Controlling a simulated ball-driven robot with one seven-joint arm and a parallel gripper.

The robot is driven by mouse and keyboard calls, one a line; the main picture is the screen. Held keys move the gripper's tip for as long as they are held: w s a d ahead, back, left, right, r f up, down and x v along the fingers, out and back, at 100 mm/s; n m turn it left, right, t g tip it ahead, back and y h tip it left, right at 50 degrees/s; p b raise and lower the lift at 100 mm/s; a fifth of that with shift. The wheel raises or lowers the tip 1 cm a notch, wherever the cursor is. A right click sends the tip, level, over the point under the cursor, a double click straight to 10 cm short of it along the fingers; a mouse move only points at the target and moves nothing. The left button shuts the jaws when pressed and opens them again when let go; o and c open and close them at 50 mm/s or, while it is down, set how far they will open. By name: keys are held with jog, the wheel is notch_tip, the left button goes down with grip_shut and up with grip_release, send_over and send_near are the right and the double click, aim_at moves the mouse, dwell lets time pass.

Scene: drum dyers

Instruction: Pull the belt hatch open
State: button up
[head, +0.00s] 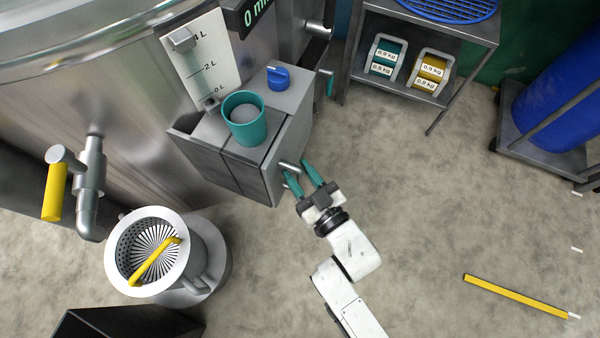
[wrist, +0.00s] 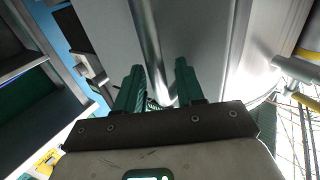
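The belt hatch (head: 270,179) appears to be the grey front panel of the box on the side of the steel drum. It looks closed against the box. A short metal bar handle (head: 289,166) sticks out from it, and a long shiny bar (wrist: 150,45) runs down the grey panel in the wrist view. My gripper (head: 297,169) is right at the handle, its two teal fingers apart. In the wrist view my gripper (wrist: 160,82) also shows a gap between the fingers, with the bar's lower end there. I cannot tell whether either finger touches the bar.
A teal cup (head: 244,118) and a blue knob (head: 278,77) are on top of the box. A perforated metal basket (head: 117,250) with a yellow handle stands at lower left. A shelf cart (head: 420,25) is at the back. The floor right of my arm is largely clear.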

grip_shut()
dwell(0.3)
dwell(0.3)
